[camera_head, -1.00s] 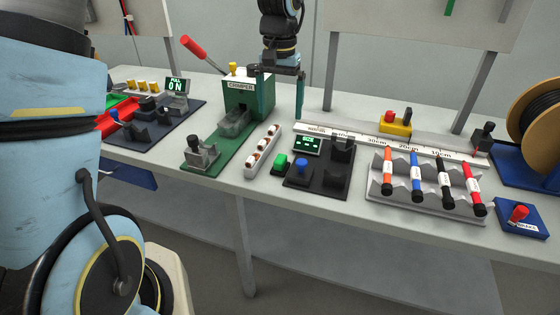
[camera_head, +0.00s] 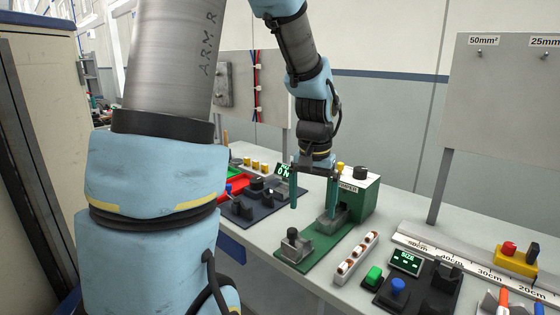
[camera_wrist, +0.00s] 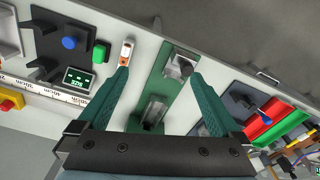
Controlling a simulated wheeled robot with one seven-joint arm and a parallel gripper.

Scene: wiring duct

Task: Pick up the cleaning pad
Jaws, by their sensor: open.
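I cannot pick out a cleaning pad for certain in either view. My gripper (camera_head: 312,208) is open and empty, with its two green fingers pointing down above the bench beside the crimper (camera_head: 362,195). In the wrist view my gripper (camera_wrist: 158,75) has its fingers spread on either side of the crimper's green base plate (camera_wrist: 163,82), with nothing between the tips. A red tray (camera_head: 238,184) lies to the left at the back of the bench. It also shows at the right of the wrist view (camera_wrist: 258,122), with a green piece (camera_wrist: 283,126) beside it.
A dark board with black holders (camera_head: 262,197) stands left of the crimper. A white strip with round sockets (camera_head: 357,257), green and blue buttons (camera_head: 398,287) and a ruler rail (camera_head: 455,262) are to the right. The crimper's grey block (camera_head: 295,248) stands up from its base.

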